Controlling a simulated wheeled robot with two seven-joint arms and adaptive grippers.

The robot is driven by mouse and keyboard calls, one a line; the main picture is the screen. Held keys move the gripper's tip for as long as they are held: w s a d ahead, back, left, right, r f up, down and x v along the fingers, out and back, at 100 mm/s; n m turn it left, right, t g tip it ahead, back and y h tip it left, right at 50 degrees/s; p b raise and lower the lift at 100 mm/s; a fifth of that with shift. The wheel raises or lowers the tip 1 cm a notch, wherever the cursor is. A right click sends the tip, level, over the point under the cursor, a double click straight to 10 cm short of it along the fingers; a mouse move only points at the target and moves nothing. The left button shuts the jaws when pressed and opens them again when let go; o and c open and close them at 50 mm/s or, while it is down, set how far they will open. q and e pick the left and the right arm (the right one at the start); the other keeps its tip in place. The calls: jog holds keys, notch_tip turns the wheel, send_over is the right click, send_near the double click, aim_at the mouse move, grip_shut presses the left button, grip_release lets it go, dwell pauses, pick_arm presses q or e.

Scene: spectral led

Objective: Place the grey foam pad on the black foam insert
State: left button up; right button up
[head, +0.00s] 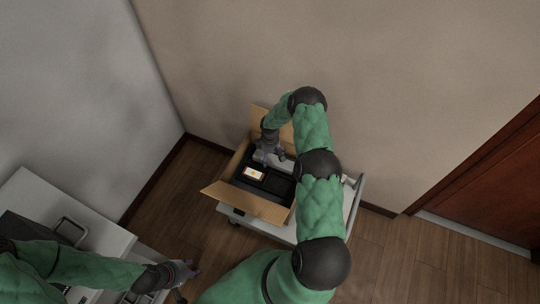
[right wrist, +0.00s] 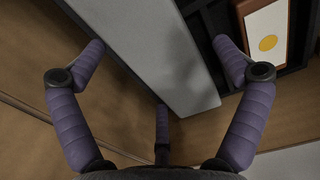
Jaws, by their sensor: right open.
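The grey foam pad (right wrist: 165,55) is a long pale slab in the right wrist view, lying between the spread fingers of my right gripper (right wrist: 158,48). The fingers are open; whether they touch the pad is unclear. The black foam insert (right wrist: 212,38) shows beside the pad, with dark compartments. In the head view the insert (head: 270,183) lies inside an open cardboard box. A pale strip of the pad (head: 286,164) shows there beside my right gripper (head: 268,157), which is over the back of the box. My left gripper (head: 186,281) is low and away from the box, its fingers apart and empty.
The cardboard box (head: 262,207) stands with flaps spread on a white cart (head: 276,231). A white card with a yellow disc (right wrist: 266,42) sits in the insert. A grey cabinet (head: 40,197) stands at left. Walls rise behind the cart.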

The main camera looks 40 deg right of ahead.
aim_at(270, 155)
notch_tip(270, 155, up, 12)
jog(key=p, duration=0.4)
jog(key=shift+r+p, duration=0.2)
jog(key=shift+p, duration=0.1)
